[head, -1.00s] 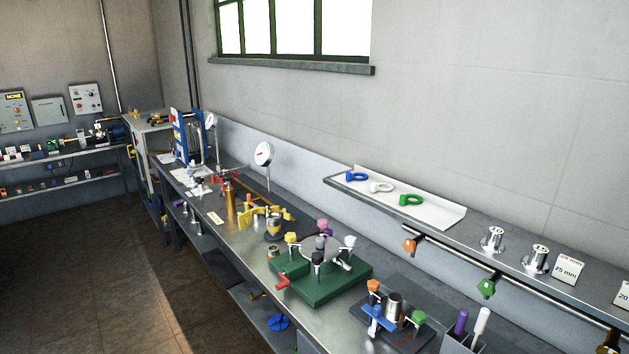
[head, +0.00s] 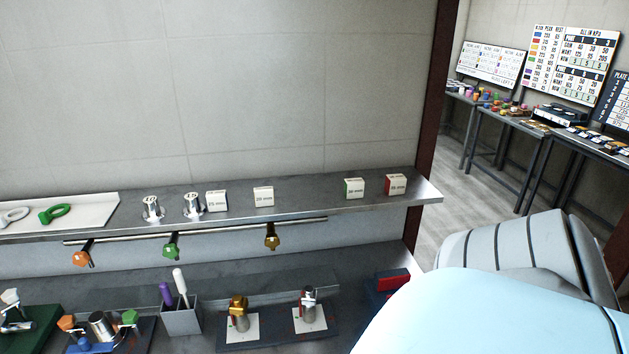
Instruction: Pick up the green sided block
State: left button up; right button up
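The green sided block (head: 354,188) is a small white block with a green left side and a printed label on its front. It stands upright on the metal wall shelf (head: 330,203), towards the right end in the head view. A similar block with a red side (head: 396,185) stands to its right, with a gap between them. Neither of my grippers is in view. A large pale blue and grey link of my own arm fills the lower right of the head view.
Plain white blocks (head: 263,197) (head: 217,201) and metal cylinders (head: 193,206) share the shelf further left. Coloured knobs (head: 172,246) hang on a rail below. The bench beneath holds a grey holder (head: 181,316) and mounted fittings (head: 239,315). A dark red post (head: 436,100) stands beyond the shelf.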

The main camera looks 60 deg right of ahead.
aim_at(354, 187)
jog(key=z, duration=1.95)
